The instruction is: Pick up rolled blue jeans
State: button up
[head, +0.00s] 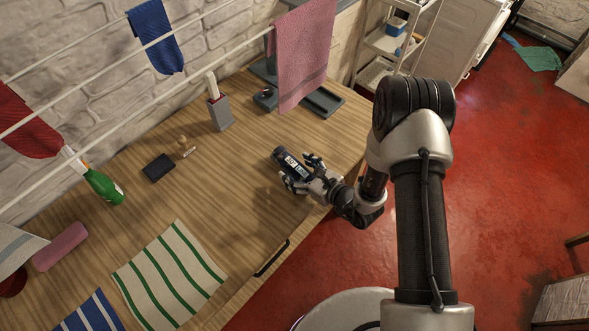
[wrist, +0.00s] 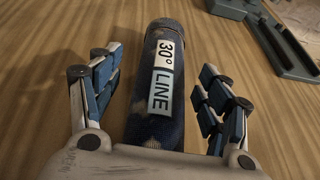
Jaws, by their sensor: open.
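The roll lies on the wooden countertop, between the two fingers of my gripper (wrist: 157,92). Gaps show on both sides of the roll, so the fingers are apart from it. The near end of the roll is hidden by the gripper's palm. In the head view the jeans (head: 290,163) lie near the counter's right edge, with my open gripper (head: 303,174) around their near part.
A grey tray-like object (head: 322,101) lies beyond the jeans, under a hanging pink towel (head: 303,50). A grey holder (head: 220,112), a dark block (head: 158,168) and a green bottle (head: 104,186) are further left. A striped cloth (head: 170,275) lies in front. Counter around the jeans is clear.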

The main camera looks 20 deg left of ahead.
jog(key=shift+w+a, duration=0.1)
jog(key=c, duration=1.3)
